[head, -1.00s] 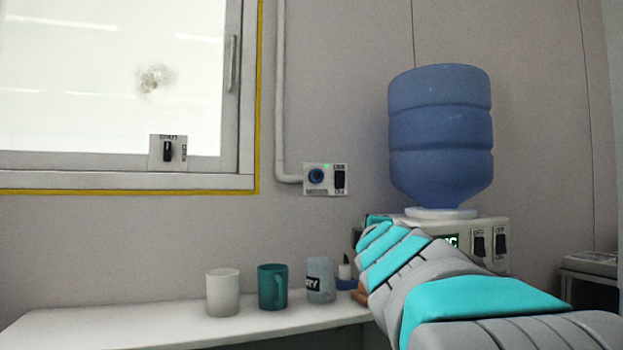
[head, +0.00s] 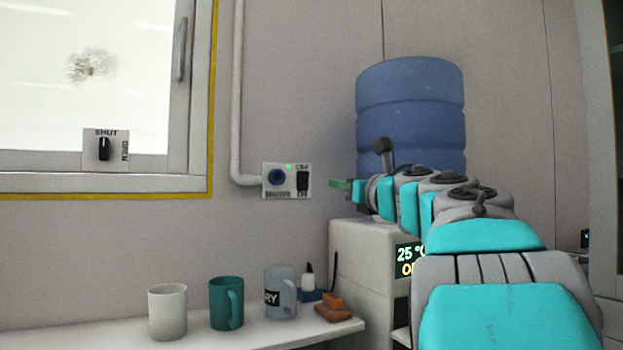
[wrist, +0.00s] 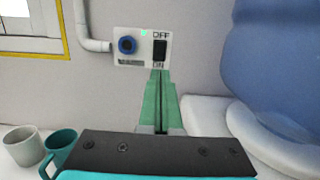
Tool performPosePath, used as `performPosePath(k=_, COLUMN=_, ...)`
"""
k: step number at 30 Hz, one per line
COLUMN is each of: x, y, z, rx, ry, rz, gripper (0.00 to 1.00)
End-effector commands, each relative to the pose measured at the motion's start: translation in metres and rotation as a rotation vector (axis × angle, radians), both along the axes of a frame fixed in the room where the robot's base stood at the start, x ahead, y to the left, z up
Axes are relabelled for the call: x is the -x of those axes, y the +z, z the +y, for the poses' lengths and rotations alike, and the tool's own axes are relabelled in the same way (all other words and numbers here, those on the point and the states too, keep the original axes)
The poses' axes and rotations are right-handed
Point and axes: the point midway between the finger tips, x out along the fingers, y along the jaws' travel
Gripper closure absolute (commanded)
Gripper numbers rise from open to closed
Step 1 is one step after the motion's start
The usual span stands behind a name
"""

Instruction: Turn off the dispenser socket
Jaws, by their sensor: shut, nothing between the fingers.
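The wall socket (head: 270,192) is a white plate with a blue round outlet, a lit green light and a black rocker switch (head: 302,181). The rocker has OFF marked above it and ON below; I cannot tell which end is pressed in. My gripper (head: 340,184) is shut and empty, with green fingers pointing left, a little right of the socket in the head view. In the wrist view the fingertips (wrist: 158,74) appear just below the rocker (wrist: 160,50), over the ON label. Whether they touch the plate is unclear.
The dispenser (head: 360,270) with its blue bottle (head: 410,100) stands right of the socket, partly behind my arm. A shelf (head: 250,336) below holds a white mug (head: 167,312), a teal mug (head: 226,303) and a grey mug (head: 281,292). A window switch (head: 104,149) is at left.

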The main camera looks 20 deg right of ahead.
Motion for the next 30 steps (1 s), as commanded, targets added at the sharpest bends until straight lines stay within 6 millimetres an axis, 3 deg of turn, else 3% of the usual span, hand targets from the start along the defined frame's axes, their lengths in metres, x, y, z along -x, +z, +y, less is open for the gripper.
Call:
performPosePath(k=7, x=-0.016, y=0.002, z=0.0, rx=-0.004, ry=0.0, rz=0.001, gripper=1.0)
performPosePath(k=24, x=-0.11, y=0.014, z=0.004, rx=-0.005, ry=0.003, rz=0.001, gripper=1.0)
performPosePath(k=30, x=-0.13, y=0.018, z=0.004, rx=-0.004, ry=0.0, rz=-0.002, gripper=1.0)
